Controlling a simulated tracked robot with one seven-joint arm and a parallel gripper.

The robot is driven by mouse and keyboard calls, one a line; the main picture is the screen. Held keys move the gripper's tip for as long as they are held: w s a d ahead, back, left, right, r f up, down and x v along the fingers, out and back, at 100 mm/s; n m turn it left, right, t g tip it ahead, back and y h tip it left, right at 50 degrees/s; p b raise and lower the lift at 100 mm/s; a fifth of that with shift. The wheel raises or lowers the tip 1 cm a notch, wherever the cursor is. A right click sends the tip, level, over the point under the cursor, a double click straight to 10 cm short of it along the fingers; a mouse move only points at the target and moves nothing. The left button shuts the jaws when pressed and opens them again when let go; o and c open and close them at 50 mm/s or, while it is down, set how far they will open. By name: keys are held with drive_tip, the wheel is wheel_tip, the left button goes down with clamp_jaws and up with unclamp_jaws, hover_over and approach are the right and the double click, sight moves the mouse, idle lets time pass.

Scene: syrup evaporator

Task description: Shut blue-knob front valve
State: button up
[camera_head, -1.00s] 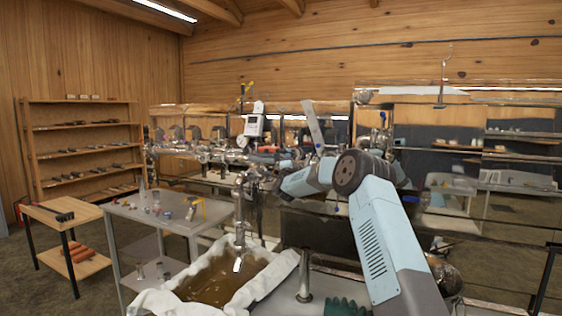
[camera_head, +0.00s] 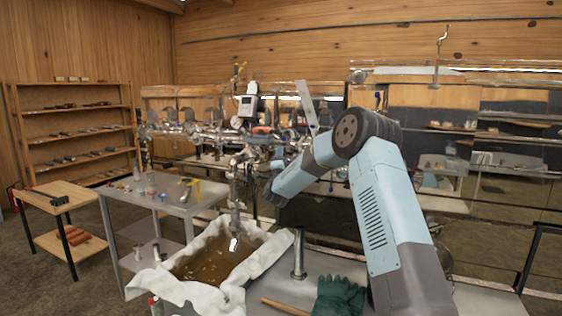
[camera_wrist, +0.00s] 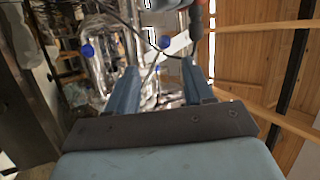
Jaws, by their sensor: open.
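In the wrist view, two blue knobs show among shiny metal pipes: one at the left (camera_wrist: 87,50) and one straight beyond the gap between my fingers (camera_wrist: 164,42). I cannot tell which of them is the front valve's. My gripper (camera_wrist: 160,82) is open and empty, and both knobs appear beyond its fingertips, apart from them. In the head view, my forearm reaches down and left to the metal pipework (camera_head: 236,190) above the syrup pan (camera_head: 268,262); my fingers cannot be made out clearly there.
A gauge box (camera_head: 247,106) stands on the pipes. A steel side table (camera_head: 172,205) with small items is at left. Green gloves (camera_head: 338,298) and a wooden stick (camera_head: 285,306) lie in front.

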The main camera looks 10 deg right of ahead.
drive_tip(key=shift+s+a+f, duration=0.2)
drive_tip(key=shift+s+f, duration=0.1)
drive_tip(key=shift+s, duration=0.35)
drive_tip(key=shift+c, duration=0.3)
